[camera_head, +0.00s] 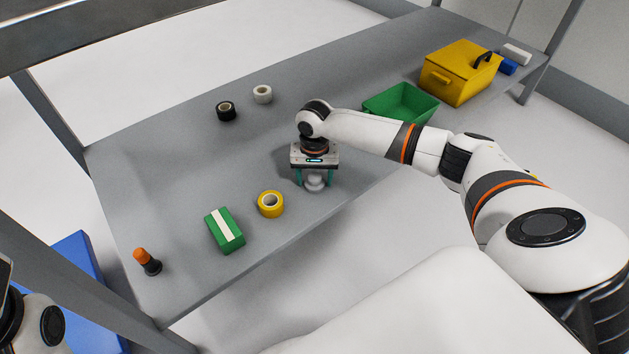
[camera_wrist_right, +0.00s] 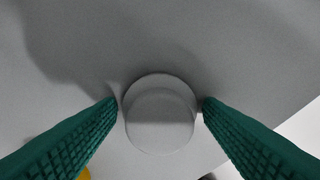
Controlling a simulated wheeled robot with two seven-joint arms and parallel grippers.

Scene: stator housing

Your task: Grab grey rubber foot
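The grey rubber foot (camera_head: 315,183) is a small, light grey, round piece standing on the grey table near its front edge. In the right wrist view the foot (camera_wrist_right: 160,115) sits between the two green ribbed fingers. My right gripper (camera_head: 314,180) points down over it, with one finger on each side. In the wrist view a narrow gap shows between each fingertip and the foot, so the gripper (camera_wrist_right: 160,103) looks open around it. The lower part of the foot is partly hidden in the head view. My left gripper is not in view; only part of my left arm shows at lower left.
A yellow tape roll (camera_head: 271,204), a green box (camera_head: 225,231) and an orange-black object (camera_head: 147,261) stand to the left. Black (camera_head: 226,111) and white (camera_head: 262,94) rolls lie behind. A green bin (camera_head: 401,103) and yellow case (camera_head: 460,73) stand at right.

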